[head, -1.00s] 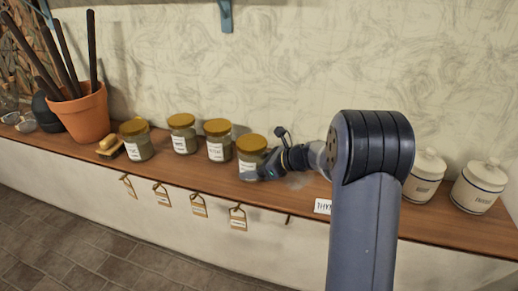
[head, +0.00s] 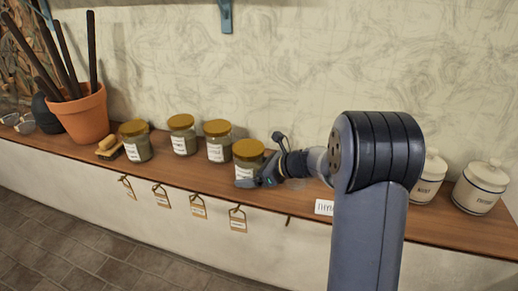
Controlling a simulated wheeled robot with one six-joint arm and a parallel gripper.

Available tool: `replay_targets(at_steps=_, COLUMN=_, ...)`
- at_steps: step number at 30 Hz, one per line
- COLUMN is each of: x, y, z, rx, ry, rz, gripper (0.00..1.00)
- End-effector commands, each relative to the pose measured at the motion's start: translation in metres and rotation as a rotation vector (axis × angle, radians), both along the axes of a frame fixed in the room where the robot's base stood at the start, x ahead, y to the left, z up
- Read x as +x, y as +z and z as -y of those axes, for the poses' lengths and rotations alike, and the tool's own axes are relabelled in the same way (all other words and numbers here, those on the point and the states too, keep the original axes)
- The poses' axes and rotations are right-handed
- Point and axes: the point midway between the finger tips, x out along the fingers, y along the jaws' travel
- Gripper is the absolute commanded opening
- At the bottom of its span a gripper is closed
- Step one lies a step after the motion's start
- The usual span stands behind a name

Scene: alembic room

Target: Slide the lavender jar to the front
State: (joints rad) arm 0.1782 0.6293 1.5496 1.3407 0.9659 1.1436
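Several glass jars with golden lids and white labels stand in a row on the wooden shelf. The label print is too small to read, so I cannot tell by name which is lavender. My gripper (head: 258,180) comes from the right, low at the rightmost jar (head: 249,158). A finger shows in front of that jar's base; the other side is hidden. The jar is upright and sits a little nearer the shelf's front edge than the other jars (head: 216,146) (head: 182,138) (head: 136,145). Whether the fingers are closed on it is not clear.
A wooden brush (head: 108,147) and a terracotta pot (head: 84,115) with dark rods stand at left. White lidded canisters (head: 480,188) stand at right, partly behind my arm. Tags (head: 238,220) hang along the shelf's front edge (head: 180,182). A small card (head: 323,207) is by my arm.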

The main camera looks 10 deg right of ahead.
Motion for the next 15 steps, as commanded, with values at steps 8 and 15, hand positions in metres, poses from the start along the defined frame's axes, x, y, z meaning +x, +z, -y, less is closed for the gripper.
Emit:
replay_targets(at_steps=8, x=0.0, y=-0.0003, z=0.0002, rx=0.0, ry=0.0, rz=0.0, gripper=1.0)
replay_targets(at_steps=15, x=-0.0057, y=0.0056, z=0.0099, rx=0.0, ry=-0.002, rz=0.002, gripper=1.0)
